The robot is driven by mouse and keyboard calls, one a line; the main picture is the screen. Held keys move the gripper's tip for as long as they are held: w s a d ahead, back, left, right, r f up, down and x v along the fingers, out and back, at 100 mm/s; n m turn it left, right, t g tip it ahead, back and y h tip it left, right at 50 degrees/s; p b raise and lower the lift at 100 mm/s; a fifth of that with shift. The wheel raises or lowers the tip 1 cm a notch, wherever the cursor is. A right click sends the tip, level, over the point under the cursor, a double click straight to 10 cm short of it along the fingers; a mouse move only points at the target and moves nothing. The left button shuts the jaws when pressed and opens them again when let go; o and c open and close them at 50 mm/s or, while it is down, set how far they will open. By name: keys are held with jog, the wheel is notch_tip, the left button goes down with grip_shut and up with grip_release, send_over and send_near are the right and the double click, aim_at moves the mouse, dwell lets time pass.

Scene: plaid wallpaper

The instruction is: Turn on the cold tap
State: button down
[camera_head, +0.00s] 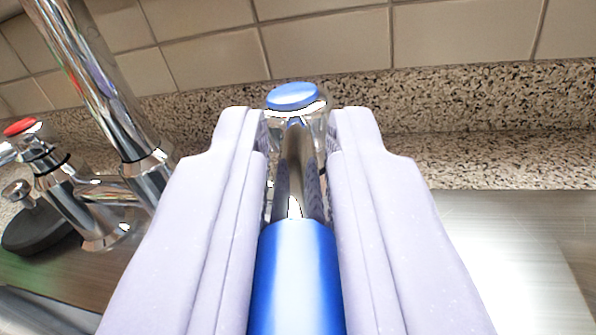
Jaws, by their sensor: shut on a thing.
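The cold tap (293,97) has a blue cap on a chrome handle and stands straight ahead, at the centre of the view. My gripper (297,128) has its two pale lilac fingers on either side of the tap's handle, shut on it. The blue cap shows above and between the fingertips. The lower part of the tap is hidden behind the fingers and the blue middle of my gripper. Whether water runs cannot be seen.
The hot tap (22,128) with a red cap is at the left, beside the tall chrome spout (105,90). A speckled stone ledge (480,125) and beige tiles (330,45) close off the back. The metal surface (500,255) at the right is clear.

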jog(key=shift+d+n+y+p, duration=0.35)
jog(key=shift+n+y, duration=0.55)
jog(key=shift+y, duration=0.4)
jog(key=shift+s+f, duration=0.1)
jog(key=c, duration=1.1)
grip_release()
jog(key=s+p, duration=0.1)
jog(key=s, duration=0.3)
jog(key=s+p, duration=0.1)
jog(key=s, duration=0.2)
jog(key=shift+s+a, duration=0.2)
jog(key=shift+s, duration=0.2)
